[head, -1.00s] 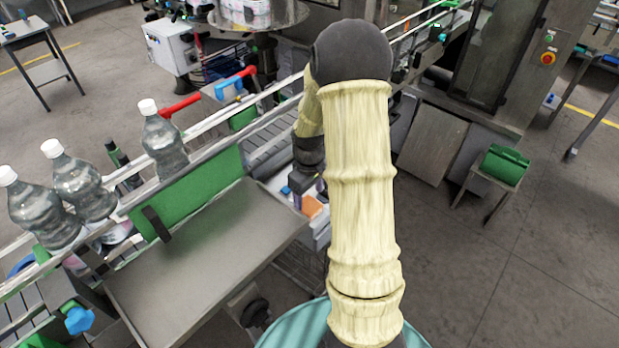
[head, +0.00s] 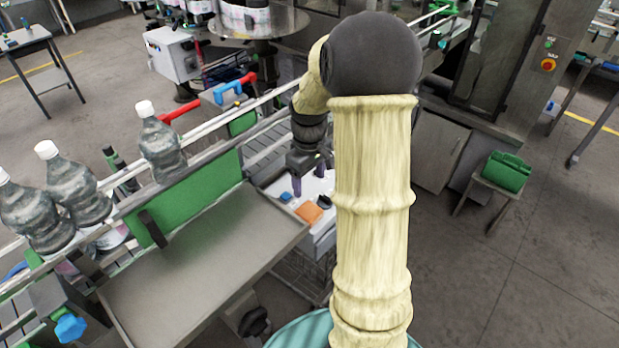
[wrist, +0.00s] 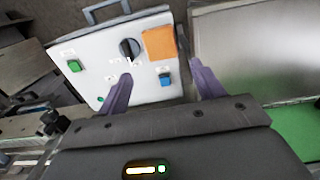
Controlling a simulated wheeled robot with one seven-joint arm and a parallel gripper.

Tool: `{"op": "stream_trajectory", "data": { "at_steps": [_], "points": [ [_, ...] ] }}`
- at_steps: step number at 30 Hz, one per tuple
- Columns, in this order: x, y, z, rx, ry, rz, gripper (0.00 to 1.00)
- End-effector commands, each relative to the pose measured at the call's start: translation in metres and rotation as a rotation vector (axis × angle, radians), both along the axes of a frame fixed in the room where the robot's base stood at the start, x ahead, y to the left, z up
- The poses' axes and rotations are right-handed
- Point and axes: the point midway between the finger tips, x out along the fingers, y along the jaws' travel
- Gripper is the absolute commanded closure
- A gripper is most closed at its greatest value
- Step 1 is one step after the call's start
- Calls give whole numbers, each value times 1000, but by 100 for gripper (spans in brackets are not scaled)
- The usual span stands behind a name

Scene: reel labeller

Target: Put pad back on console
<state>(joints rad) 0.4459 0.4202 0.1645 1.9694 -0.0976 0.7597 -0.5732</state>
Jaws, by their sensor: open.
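The console (wrist: 105,50) is a white sloped panel with a black knob, a green button and a blue button. In the head view its top (head: 318,187) shows between the metal tray and my arm. The orange square pad (wrist: 159,43) lies on the console face beside the knob, near one edge. It also shows in the head view (head: 309,213), apart from my fingers. My gripper (wrist: 160,88) is open and empty, its two purple fingers apart above the panel. In the head view the gripper (head: 310,180) is over the far part of the console.
A bare metal tray (head: 205,265) and a green guard (head: 190,195) lie left of the console. Several clear bottles (head: 160,145) stand along the conveyor. A red handle (head: 180,112) is behind it. A green case (head: 506,171) sits on a stand at right, with open floor around.

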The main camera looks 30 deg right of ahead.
Motion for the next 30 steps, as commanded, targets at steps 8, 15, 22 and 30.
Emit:
{"op": "stream_trajectory", "data": {
  "at_steps": [8,15,22,30],
  "points": [
    [-9,21,5,-10,-23,-27,33],
    [-66,95,15,-11,-134,-182,33],
    [-119,133,16,34,-224,-328,33],
    [-124,135,15,41,-231,-349,33]
  ]
}}
